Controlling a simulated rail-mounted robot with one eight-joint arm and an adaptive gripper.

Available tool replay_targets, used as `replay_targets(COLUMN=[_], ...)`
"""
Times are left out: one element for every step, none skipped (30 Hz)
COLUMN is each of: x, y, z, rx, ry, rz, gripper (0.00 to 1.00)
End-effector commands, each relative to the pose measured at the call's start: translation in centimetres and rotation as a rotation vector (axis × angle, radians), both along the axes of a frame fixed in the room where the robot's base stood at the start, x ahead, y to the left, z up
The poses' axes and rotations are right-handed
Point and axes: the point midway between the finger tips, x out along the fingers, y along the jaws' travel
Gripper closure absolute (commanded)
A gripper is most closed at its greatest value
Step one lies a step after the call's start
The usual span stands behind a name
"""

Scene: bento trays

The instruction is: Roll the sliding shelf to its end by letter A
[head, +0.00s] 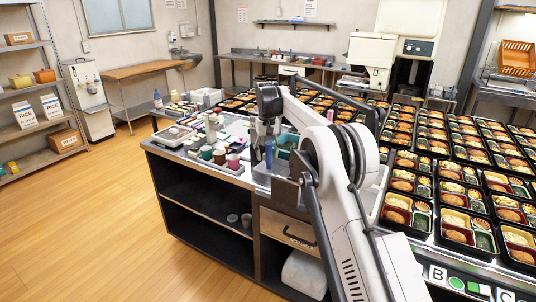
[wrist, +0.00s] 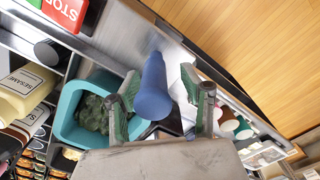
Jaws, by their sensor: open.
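A blue upright handle (wrist: 152,90) stands between the two green-padded fingers of my gripper (wrist: 162,92) in the wrist view. The fingers are apart on either side of it; I cannot tell whether either touches it. In the head view my gripper (head: 264,135) points down over the counter, with the blue handle (head: 268,155) just below it. A metal surface (wrist: 118,28) lies around the handle; I cannot tell which part is the sliding shelf. Letter A is not visible; a letter B (head: 437,273) shows on the front edge at the lower right.
A teal bin (wrist: 68,125) with dark green contents sits left of the handle in the wrist view, near a sesame container (wrist: 22,88). Cups (head: 220,157) stand on the counter. Rows of bento trays (head: 455,220) fill the right side. The wooden floor (head: 90,225) is clear at left.

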Motion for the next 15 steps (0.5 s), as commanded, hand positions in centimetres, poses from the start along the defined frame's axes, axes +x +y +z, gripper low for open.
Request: replay_targets(x=[0.0,0.0,0.0,0.0,0.0,0.0,0.0,0.0,0.0,0.0,-0.1,-0.1,-0.1,-0.1,-0.1], y=[-0.1,-0.1,-0.1,-0.1,-0.1,-0.1,-0.1,-0.1,-0.1,-0.1,-0.1,-0.1,-0.1,-0.1,-0.1], z=[0.0,0.0,0.0,0.0,0.0,0.0,0.1,0.3,0.6,0.9,1.3,1.8,2.3,2.9,3.7], rx=[0.0,0.0,0.0,0.0,0.0,0.0,0.0,-0.001,-0.002,-0.002,-0.002,-0.002,-0.002,-0.002,0.0], ry=[0.001,0.001,0.001,0.002,0.002,0.002,0.002,0.002,0.003,0.003,0.003,0.003,0.003,0.003,0.002], rz=[-0.001,-0.001,-0.001,-0.001,-0.001,-0.001,-0.001,-0.001,-0.001,-0.001,-0.001,-0.001,-0.001,-0.001,-0.001], gripper=[0.59,0.59,0.59,0.59,0.59,0.59,0.59,0.59,0.59,0.59,0.59,0.59,0.59,0.59,0.59])
